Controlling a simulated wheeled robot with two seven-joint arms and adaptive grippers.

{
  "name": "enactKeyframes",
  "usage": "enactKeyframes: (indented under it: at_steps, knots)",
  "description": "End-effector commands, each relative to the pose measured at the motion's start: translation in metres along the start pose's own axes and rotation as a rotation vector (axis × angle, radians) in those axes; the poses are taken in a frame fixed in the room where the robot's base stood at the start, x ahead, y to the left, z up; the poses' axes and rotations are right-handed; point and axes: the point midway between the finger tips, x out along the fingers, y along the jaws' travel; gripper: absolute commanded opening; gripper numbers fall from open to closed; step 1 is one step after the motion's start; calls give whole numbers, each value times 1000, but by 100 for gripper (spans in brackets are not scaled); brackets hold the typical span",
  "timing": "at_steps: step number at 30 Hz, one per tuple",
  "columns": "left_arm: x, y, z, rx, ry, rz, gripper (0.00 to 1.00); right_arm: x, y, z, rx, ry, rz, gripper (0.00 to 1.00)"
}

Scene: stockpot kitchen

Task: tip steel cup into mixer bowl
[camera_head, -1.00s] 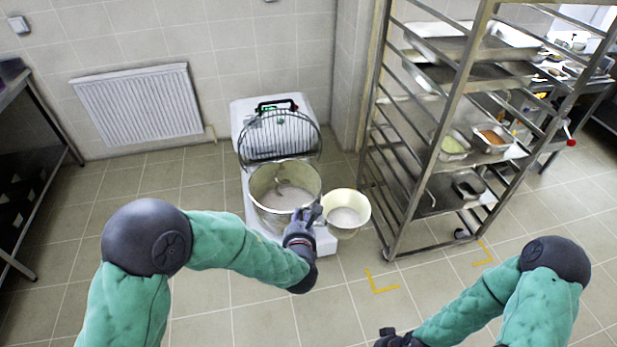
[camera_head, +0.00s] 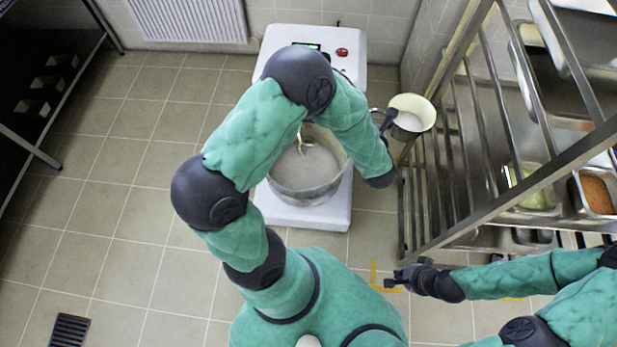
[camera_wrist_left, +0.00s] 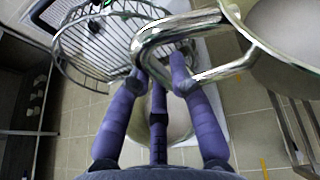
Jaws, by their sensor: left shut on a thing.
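The steel cup (camera_head: 412,117) is pale inside and holds light contents. It is upright in the head view, to the right of and behind the mixer bowl. My left gripper (camera_head: 387,122) is at the cup's left side. In the left wrist view its purple fingers (camera_wrist_left: 160,78) are shut on the shiny handle (camera_wrist_left: 205,45) of the cup (camera_wrist_left: 288,45). The mixer bowl (camera_head: 304,172) has pale contents; my left arm hides part of its rim. It also shows behind the fingers (camera_wrist_left: 180,120). My right gripper (camera_head: 395,280) is open and empty, in front of the rack.
The white mixer (camera_head: 310,214) stands under and behind the bowl. Its wire guard (camera_wrist_left: 85,60) is raised. A steel rack (camera_head: 465,150) with trays stands close on the right. A dark table (camera_head: 45,85) is at the left. Floor is clear between table and mixer.

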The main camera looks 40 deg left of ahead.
Motion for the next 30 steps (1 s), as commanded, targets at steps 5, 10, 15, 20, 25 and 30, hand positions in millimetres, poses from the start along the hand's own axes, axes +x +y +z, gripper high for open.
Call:
enactKeyframes:
  at_steps: [5, 10, 15, 20, 25, 30]
  knots:
    - [39, 41, -49, -106, 0, 271, 0, 21, 8, 0, 0, -2, 0, 0]
    - [59, 81, -97, -212, -1, 529, 0, 36, 13, 0, 0, -2, 0, 0]
    - [67, 118, -148, -316, -1, 783, 0, 52, 18, -1, 0, -2, 0, 0]
    - [62, 151, -208, -424, -1, 1051, 0, 69, 25, -2, 0, -1, 0, 0]
    - [45, 174, -263, -526, 0, 1298, 0, 84, 30, -2, 0, -1, 0, 0]
    - [32, 182, -291, -582, 0, 1428, 0, 90, 32, -3, 0, -1, 0, 0]
